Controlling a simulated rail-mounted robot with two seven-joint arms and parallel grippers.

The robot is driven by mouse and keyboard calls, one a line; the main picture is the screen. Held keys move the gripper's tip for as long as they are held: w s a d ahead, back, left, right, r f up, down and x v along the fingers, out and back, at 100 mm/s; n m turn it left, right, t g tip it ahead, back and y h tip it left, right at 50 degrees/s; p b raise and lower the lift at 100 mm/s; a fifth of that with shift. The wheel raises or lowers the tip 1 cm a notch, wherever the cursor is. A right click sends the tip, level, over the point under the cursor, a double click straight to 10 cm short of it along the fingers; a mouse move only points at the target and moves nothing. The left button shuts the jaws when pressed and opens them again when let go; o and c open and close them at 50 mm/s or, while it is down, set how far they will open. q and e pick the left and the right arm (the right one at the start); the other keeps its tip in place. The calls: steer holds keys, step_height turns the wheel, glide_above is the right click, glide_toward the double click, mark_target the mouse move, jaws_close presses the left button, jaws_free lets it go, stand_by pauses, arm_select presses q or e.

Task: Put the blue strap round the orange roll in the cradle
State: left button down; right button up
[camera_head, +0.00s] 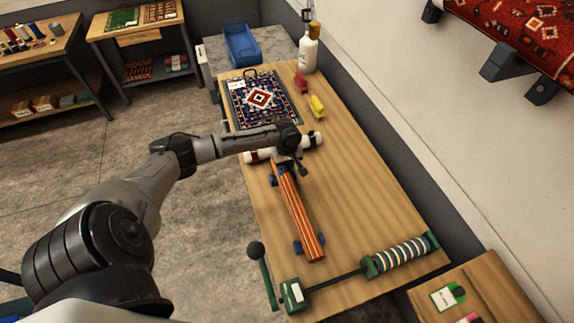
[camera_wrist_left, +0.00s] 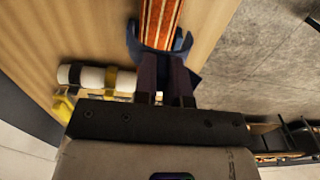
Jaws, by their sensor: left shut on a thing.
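The orange striped roll (camera_head: 297,212) lies lengthwise on the wooden workbench in a cradle with blue feet (camera_head: 297,247). Its far end shows at the top of the left wrist view (camera_wrist_left: 160,22). My left gripper (camera_head: 288,160) is at that far end, pointing down, its fingers mostly hidden by the arm in the head view. In the left wrist view its dark fingers are shut on the blue strap (camera_wrist_left: 183,52), which curves at the roll's end. I cannot tell whether it goes fully round, or where strap and cradle part. My right gripper is not in view.
A white banded tube (camera_head: 311,141) lies across the bench beside the gripper. A green crank tool (camera_head: 400,253) lies in front.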

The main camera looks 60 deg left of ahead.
mark_target(287, 180)
arm_select(q)
steer(key=shift+f+b, duration=0.35)
steer(key=shift+f, duration=1.25)
steer(key=shift+f+b, duration=0.65)
steer(key=shift+f, duration=1.4)
steer(key=shift+f, duration=0.1)
steer(key=c, duration=1.1)
jaws_free()
step_height(287, 180, up, 14)
steer(key=shift+f, duration=0.1)
